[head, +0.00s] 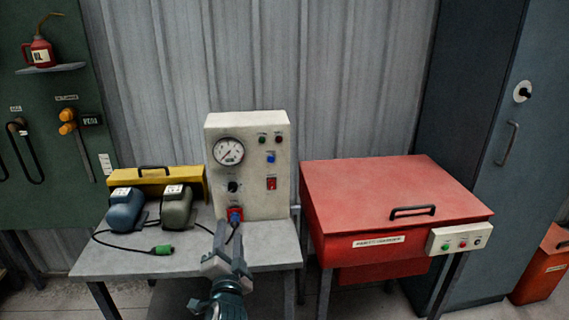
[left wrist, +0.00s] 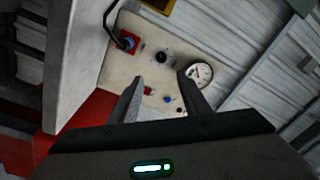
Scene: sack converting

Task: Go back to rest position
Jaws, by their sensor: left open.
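My left gripper (head: 222,246) is in the head view at the front of the grey table (head: 270,254), pointing toward the white control box (head: 265,155). In the left wrist view its two fingers (left wrist: 160,100) stand apart with nothing between them, and the control box panel (left wrist: 115,85) lies beyond them. A plug in the red-and-blue socket (head: 236,215) is low on the panel, just past the gripper; the socket also shows in the left wrist view (left wrist: 128,42). The gripper looks apart from it. My right gripper is not in view.
A blue motor (head: 124,212) and an olive motor (head: 177,207) sit before a yellow case (head: 160,183). A cable with a green connector (head: 162,249) lies on the table. A red lidded cabinet (head: 390,195) stands right, beside a grey locker (head: 500,150).

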